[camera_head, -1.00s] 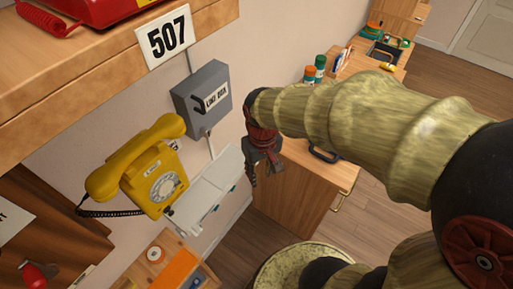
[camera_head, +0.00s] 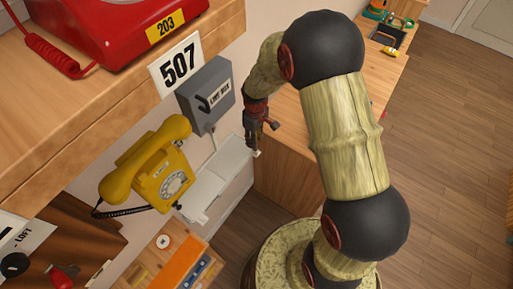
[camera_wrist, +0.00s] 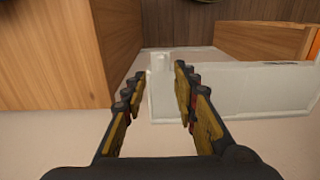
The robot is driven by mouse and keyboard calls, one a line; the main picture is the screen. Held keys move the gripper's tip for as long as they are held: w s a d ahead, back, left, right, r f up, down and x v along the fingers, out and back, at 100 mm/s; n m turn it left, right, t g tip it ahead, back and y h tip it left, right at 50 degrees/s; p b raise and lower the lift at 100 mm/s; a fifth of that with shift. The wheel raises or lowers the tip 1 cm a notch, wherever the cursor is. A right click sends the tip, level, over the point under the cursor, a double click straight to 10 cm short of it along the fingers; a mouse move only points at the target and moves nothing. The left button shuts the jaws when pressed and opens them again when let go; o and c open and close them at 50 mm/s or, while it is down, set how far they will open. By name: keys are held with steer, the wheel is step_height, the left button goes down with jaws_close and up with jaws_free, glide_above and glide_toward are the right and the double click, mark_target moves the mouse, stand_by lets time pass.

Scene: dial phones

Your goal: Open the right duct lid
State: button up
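Nothing is clearly held. I cannot tell whether the fingers touch the lid, or whether the lid is raised.
A grey line box (camera_head: 207,95) hangs on the wall above the duct. The yellow phone (camera_head: 150,175) hangs to its left. A red phone (camera_head: 115,30) sits on the upper shelf. An open wooden drawer (camera_head: 160,260) is below.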

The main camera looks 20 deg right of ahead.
step_height(320, 180, down, 6)
steer(key=shift+f+b, duration=0.25)
steer(key=shift+b, duration=0.15)
steer(key=shift+s, duration=0.1)
steer(key=shift+c, duration=0.9)
jaws_close()
